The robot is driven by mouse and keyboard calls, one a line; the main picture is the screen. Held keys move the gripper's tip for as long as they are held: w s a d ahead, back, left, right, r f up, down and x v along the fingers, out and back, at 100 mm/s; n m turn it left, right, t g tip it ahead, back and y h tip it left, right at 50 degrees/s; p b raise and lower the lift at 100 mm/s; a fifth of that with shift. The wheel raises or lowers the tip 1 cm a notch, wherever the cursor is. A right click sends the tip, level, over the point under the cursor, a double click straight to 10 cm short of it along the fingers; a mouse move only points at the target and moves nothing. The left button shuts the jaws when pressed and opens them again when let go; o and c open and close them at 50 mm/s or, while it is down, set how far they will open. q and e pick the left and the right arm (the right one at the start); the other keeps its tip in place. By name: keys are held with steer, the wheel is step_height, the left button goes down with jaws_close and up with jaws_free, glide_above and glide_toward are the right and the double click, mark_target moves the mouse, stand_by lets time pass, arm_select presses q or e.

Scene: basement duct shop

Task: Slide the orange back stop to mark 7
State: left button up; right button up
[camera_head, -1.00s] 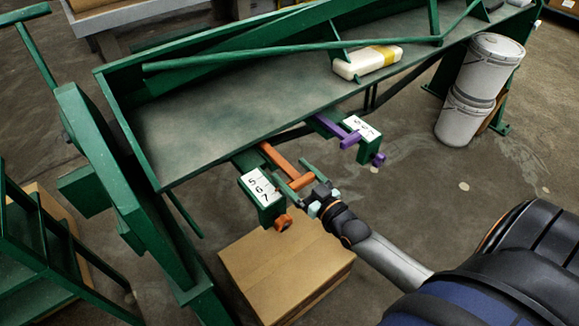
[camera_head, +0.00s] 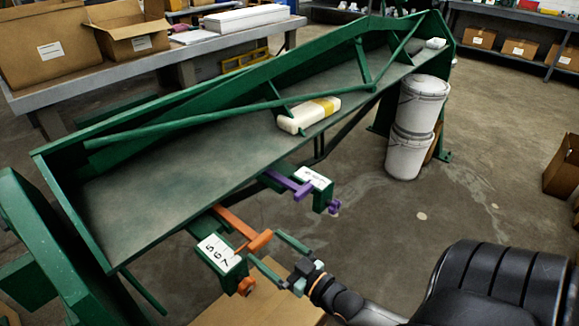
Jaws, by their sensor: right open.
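The orange back stop (camera_head: 233,221) is a bar with a crosspiece, sticking out from the front of the green machine. A white scale plate (camera_head: 209,243) beside it shows 5, 6 and 7. The stop's small pointer lies by the plate's right edge; its exact mark is too small to read. An orange knob (camera_head: 246,287) sits below the plate. My right gripper (camera_head: 265,247) is open, its two fingers spread, with the tips close to the crosspiece; I cannot tell whether they touch it. My left gripper is not in view.
A purple stop (camera_head: 288,183) with its own scale plate (camera_head: 314,178) is to the right. A cream and yellow block (camera_head: 308,115) lies on the machine's bed (camera_head: 170,165). Stacked white buckets (camera_head: 411,130) stand right of it. A cardboard box (camera_head: 270,305) is below my right gripper.

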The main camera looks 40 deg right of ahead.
steer(key=s, duration=0.6)
steer(key=shift+d, duration=0.25)
steer(key=shift+s, duration=0.1)
steer(key=s+a+f+n+g+y+p, duration=0.1)
steer(key=s+a+f+g+p, duration=0.2)
steer(key=s+a+f+g, duration=0.3)
steer(key=a+f+g, duration=0.2)
steer(key=a+f, duration=0.3)
steer(key=a, duration=0.3)
steer(key=shift+f+g, duration=0.15)
steer(key=shift+g, duration=0.25)
steer(key=shift+s+d, duration=0.1)
stand_by(1.0)
